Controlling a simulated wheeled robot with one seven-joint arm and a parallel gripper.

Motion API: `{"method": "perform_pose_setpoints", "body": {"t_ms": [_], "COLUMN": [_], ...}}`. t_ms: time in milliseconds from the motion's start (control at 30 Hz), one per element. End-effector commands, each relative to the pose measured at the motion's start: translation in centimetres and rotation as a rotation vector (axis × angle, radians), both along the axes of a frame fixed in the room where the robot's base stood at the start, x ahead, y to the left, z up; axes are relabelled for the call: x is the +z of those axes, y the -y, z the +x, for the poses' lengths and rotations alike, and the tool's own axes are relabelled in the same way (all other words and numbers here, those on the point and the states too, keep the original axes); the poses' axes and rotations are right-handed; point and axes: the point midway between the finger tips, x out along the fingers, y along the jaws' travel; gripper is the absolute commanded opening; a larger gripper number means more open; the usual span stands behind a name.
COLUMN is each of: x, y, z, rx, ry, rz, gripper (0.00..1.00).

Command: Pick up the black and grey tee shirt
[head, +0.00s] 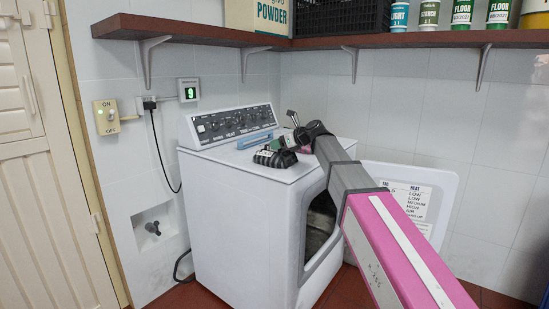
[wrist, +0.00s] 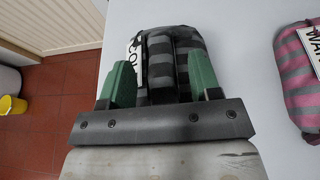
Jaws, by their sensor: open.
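The black and grey striped tee shirt (wrist: 160,45) is a folded bundle with a white tag on its left side. In the head view the tee shirt (head: 274,158) lies on the white machine's top (head: 240,155), near its front edge. My gripper (wrist: 161,85) is open in the wrist view, its green fingers on either side of the shirt's near part. Whether the fingers touch the cloth I cannot tell. In the head view my gripper (head: 287,145) is just above and beside the shirt, and partly hard to make out.
A pink and grey striped bundle (wrist: 300,75) lies to the right on the same white top. A light blue item (head: 255,139) lies by the control panel (head: 235,124). A shelf (head: 300,41) with containers runs above.

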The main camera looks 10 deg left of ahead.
Motion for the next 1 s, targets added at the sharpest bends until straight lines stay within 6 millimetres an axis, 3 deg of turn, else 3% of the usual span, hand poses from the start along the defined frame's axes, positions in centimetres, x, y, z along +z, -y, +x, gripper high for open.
{"method": "perform_pose_setpoints", "body": {"t_ms": [100, 367, 533, 1000], "x": [-0.52, -0.61, -0.61, 0.08], "y": [-1.36, -1.5, -1.49, -1.5], "z": [0.51, 0.48, 0.49, 0.54], "rx": [0.001, 0.0, 0.0, 0.0], "ry": [0.0, 0.0, 0.0, 0.001], "rz": [0.0, 0.0, 0.0, 0.002], "gripper": [0.57, 0.54, 0.0, 0.0]}}
